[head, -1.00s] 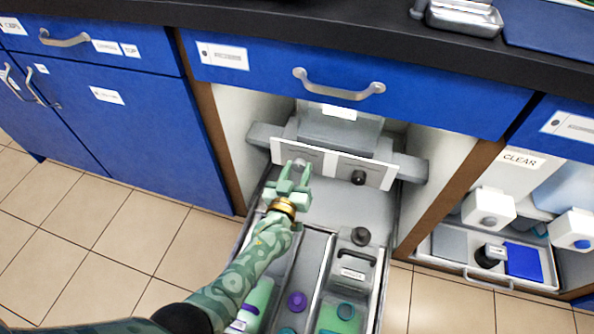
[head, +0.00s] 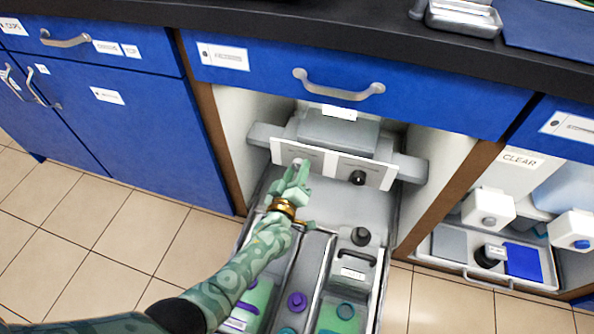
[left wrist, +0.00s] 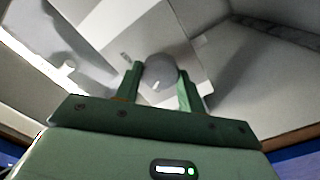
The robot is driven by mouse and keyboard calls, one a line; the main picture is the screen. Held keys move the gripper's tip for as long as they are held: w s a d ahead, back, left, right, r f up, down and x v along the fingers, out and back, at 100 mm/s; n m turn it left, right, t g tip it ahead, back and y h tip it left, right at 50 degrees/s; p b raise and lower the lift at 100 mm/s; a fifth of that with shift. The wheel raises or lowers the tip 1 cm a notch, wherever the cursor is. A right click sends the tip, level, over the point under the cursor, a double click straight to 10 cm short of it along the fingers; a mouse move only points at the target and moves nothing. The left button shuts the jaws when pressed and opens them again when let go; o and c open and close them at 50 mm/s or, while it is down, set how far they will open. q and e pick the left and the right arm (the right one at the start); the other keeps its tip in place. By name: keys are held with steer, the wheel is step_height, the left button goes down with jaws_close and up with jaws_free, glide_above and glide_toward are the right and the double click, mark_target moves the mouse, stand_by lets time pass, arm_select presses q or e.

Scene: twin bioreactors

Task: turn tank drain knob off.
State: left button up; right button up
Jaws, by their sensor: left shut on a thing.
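A white panel (head: 322,156) with two knobs stands inside the open cabinet. The left knob is light grey (head: 297,162); the right knob (head: 357,177) is black. The panel's labels are too small to read. My left gripper (head: 300,172) is at the left knob and partly covers it. In the left wrist view, the grey knob (left wrist: 161,72) sits between the two fingers of my left gripper (left wrist: 160,84), which are shut on it. A small white mark shows on the knob's face. My right gripper is not in view.
A pulled-out drawer below the panel holds a container with a handle (head: 354,268), a purple-capped bottle (head: 297,301) and green items. A blue drawer front (head: 420,95) hangs above the opening. Another bay with a blue pad (head: 524,261) is at right.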

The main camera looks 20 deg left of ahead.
arm_select(q)
steer(key=shift+f+n, duration=0.1)
steer(key=shift+n, duration=1.1)
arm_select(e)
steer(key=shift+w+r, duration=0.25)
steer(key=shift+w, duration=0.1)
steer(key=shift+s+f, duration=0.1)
arm_select(q)
steer(key=o, duration=1)
steer(key=shift+s, duration=0.2)
steer(key=s+p, duration=0.6)
steer(key=s, duration=1)
steer(key=shift+p, duration=0.3)
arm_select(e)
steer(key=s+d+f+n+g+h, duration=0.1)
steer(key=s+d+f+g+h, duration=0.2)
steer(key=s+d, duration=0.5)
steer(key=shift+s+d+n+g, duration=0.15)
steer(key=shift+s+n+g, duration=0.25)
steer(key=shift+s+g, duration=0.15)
